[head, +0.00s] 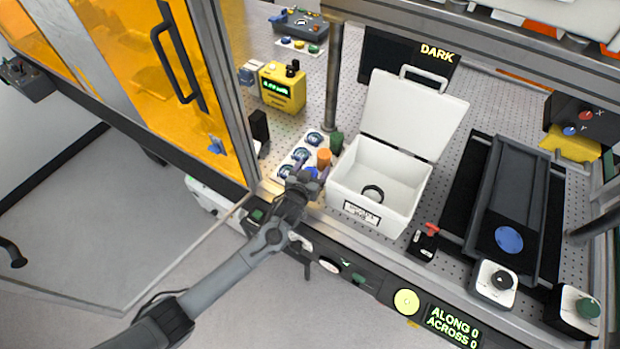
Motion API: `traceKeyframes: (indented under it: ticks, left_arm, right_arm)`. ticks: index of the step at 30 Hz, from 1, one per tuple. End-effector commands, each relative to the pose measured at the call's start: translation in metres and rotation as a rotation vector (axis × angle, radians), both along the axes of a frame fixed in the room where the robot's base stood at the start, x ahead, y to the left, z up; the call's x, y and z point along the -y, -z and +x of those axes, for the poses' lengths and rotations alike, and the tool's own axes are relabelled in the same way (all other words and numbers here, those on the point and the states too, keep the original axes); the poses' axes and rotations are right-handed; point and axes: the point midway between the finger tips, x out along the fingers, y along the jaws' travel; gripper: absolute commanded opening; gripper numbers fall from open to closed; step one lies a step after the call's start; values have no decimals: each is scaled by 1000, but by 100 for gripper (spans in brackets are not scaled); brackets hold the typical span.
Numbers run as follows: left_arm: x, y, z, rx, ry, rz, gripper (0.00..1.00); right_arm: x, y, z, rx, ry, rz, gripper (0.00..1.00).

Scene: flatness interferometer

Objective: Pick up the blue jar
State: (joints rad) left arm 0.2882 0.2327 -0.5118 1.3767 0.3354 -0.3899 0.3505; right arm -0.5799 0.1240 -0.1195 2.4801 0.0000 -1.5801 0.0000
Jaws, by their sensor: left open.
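The blue jar (311,173) stands at the front of the perforated bench, at the front end of a row with an orange jar (323,158) and a green jar (336,143). My left gripper (306,178) is open and right at the blue jar, hiding much of it. I cannot tell whether the fingers touch the jar or are around it. My right gripper is not in view.
A white box (395,204) with its lid raised stands right of the jars, with a dark ring (373,194) inside. A white holder with round blue-marked pieces (301,155) lies left of the jars. A metal post (333,75) rises behind. An orange panel (165,70) stands left.

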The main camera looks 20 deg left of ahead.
Motion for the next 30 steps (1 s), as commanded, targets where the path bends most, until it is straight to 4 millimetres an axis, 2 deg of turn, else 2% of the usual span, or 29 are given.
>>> traceKeyframes:
  ticks: [6,17,25,30]
  left_arm:
    - [0,0,0,0,0,0,77]
    - [0,0,0,-1,0,1,22]
    - [0,-2,0,0,0,0,21]
    - [0,-17,0,2,1,0,21]
  right_arm:
    - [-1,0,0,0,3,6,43]
    - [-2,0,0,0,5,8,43]
    - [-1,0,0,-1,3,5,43]
    - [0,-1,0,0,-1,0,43]
